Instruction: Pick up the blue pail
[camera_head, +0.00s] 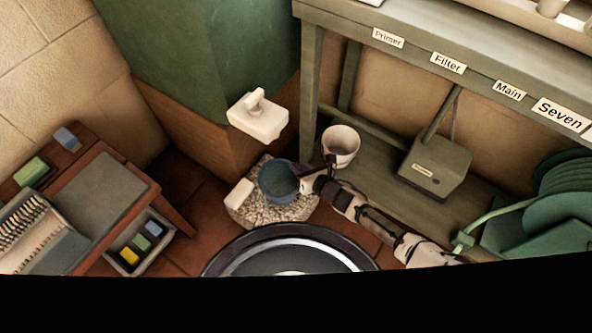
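The blue pail (268,195) sits over a pebbled stone slab on the floor, below a white tap-like fixture. Its round opening faces up and looks dark inside. My gripper (304,185) is at the right side of the pail, right by its rim. My arm reaches in from the lower right. The fingers are small and dark here, so I cannot tell whether they are open or shut, or whether they touch the pail.
A white bucket (341,144) stands close behind my gripper on the shelf of a grey-green bench (420,50). A grey box (434,166) and a green hose reel (545,212) are to the right. A brown wooden table (150,192) stands left, with a crate (128,262) of coloured blocks beside it.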

